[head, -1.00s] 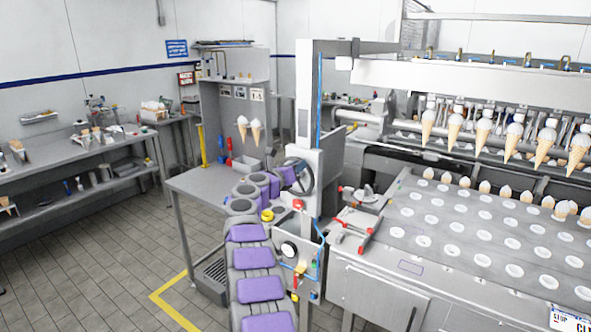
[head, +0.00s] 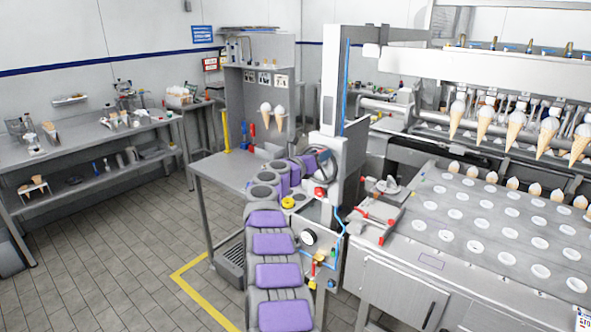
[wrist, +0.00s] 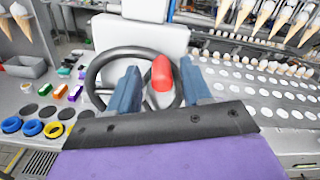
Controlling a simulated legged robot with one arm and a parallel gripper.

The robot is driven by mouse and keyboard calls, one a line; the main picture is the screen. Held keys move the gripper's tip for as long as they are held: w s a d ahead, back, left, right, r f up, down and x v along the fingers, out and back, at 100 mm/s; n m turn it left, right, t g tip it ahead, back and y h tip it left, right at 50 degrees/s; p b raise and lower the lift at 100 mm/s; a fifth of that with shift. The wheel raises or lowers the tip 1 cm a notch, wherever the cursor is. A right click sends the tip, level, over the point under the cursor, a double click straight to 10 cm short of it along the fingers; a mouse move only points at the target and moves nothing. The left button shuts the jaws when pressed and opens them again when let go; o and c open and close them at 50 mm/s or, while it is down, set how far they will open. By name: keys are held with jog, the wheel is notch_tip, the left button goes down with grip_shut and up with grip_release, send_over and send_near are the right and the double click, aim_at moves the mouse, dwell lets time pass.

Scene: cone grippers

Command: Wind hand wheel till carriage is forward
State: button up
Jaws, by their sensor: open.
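The black hand wheel (wrist: 92,78) stands ahead of my gripper in the wrist view, with a red knob (wrist: 162,73) in front of its rim. My gripper (wrist: 159,66) is open, one blue-grey finger on each side of the knob; I cannot tell whether either touches it. In the head view the wheel (head: 333,166) is partly hidden behind the end of my purple-padded arm, on the side of a white column. Cones with white tops (head: 515,125) hang in a row at the machine's upper right. I cannot tell which part is the carriage.
A grey plate with rows of round holes (head: 475,248) lies right of the column, with several cones along its back edge. Red-handled clamps (head: 378,220) sit at its left corner. A side table (head: 222,172) stands left of the wheel. Tiled floor is open at left.

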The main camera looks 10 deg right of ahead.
jog(key=b+v, duration=0.1)
jog(key=v, duration=1.5)
jog(key=shift+a+b, duration=0.3)
jog(key=shift+a, duration=0.1)
jog(key=shift+s+f, duration=0.1)
jog(key=shift+f, duration=0.05)
